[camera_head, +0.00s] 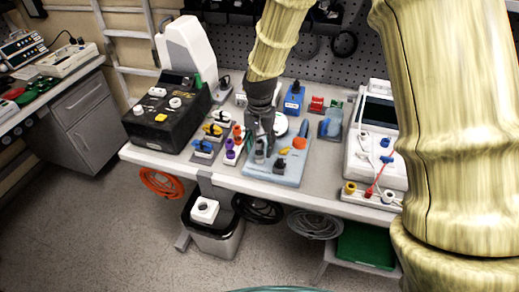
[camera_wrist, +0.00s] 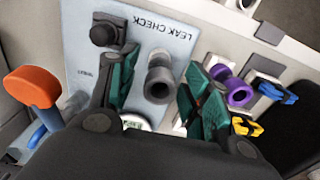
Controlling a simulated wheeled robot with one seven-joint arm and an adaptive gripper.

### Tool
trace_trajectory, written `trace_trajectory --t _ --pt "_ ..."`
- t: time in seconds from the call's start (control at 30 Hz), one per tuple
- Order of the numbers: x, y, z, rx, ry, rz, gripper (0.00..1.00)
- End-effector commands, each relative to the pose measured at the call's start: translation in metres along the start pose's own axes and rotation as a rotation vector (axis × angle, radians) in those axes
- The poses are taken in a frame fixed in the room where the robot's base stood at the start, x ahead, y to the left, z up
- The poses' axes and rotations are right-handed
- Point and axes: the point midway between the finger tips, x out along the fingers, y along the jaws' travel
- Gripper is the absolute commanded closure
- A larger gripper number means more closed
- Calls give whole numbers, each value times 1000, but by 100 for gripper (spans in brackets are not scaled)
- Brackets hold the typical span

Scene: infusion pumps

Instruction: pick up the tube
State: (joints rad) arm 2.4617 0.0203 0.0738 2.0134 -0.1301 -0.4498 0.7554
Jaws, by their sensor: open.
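A grey tube (camera_wrist: 159,80) with a dark open end stands on the light-blue LEAK CHECK board (camera_wrist: 205,12). It also shows in the head view (camera_head: 259,152), just below the fingers. My gripper (camera_wrist: 161,70) is open, with one teal-padded finger on each side of the grey tube. I see gaps between the tube and the pads, and cannot tell its exact height over the board. In the head view my gripper (camera_head: 262,134) hangs over the board. A purple tube-like piece (camera_wrist: 238,93) stands outside the right finger.
A black knob (camera_wrist: 106,32) sits by the left finger, and an orange-topped blue lever (camera_wrist: 35,88) lies further left. Yellow and blue clips (camera_wrist: 275,92) are at the right. A black box (camera_head: 168,118) and a white device (camera_head: 376,160) flank the work area.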

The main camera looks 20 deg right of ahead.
Motion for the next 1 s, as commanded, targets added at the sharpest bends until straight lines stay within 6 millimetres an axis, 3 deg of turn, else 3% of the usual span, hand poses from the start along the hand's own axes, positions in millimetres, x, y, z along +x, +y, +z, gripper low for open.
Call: trace_trajectory --t 0.2,0.43,1.0 --pt "0 0 0 0 0 0 51" --pt "0 0 0 0 0 0 93" --pt "-9 -1 -1 -1 2 -1 94"
